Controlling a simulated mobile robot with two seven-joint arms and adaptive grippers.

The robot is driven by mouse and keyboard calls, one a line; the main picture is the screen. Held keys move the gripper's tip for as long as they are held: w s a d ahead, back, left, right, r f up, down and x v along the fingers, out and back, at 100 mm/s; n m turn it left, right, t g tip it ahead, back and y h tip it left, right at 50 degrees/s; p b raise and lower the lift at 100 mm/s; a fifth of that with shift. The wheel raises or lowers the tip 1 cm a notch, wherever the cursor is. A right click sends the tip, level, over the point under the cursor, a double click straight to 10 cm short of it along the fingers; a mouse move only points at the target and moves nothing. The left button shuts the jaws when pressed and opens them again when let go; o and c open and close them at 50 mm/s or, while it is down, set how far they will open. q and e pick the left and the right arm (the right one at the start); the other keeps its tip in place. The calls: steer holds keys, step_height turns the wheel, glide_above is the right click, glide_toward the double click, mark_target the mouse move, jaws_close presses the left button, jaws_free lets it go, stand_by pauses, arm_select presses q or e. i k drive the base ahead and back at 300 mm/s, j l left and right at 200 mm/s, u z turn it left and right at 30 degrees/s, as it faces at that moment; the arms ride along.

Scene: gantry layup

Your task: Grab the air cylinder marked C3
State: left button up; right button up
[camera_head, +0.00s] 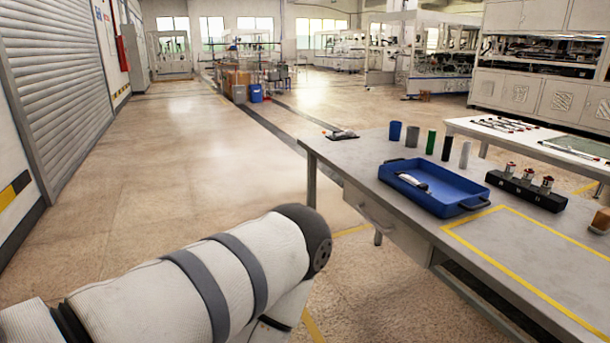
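A black block (527,191) stands on the right part of the grey workbench (358,168). Three small red-and-silver cylinder-like parts stand upright in it: a left one (509,170), a middle one (528,175) and a right one (546,183). Pale marks show on the block's front, but they are too small to read, so I cannot tell which part is C3. My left arm's white padded links fill the lower left, apart from the bench. Neither of my grippers is in view.
A blue tray (440,205) holding a grey-and-black item (411,182) stands left of the block. Behind are blue, grey, green, black and white upright cylinders. A yellow-outlined area (540,255) at the bench front is bare. The floor left of the bench is clear.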

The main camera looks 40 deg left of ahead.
mark_target(422, 186)
steer(key=u, duration=0.55)
steer(key=i+j+z, duration=0.55)
steer(key=j+z, duration=0.3)
steer(key=i+j+z, duration=0.25)
steer(key=j, duration=0.2)
steer(key=j+z, duration=0.3)
steer(key=i+j+z, duration=0.1)
steer(key=j+z, duration=0.15)
steer(key=j, duration=0.3)
steer(key=j+z, duration=0.3)
steer(key=j, duration=0.1)
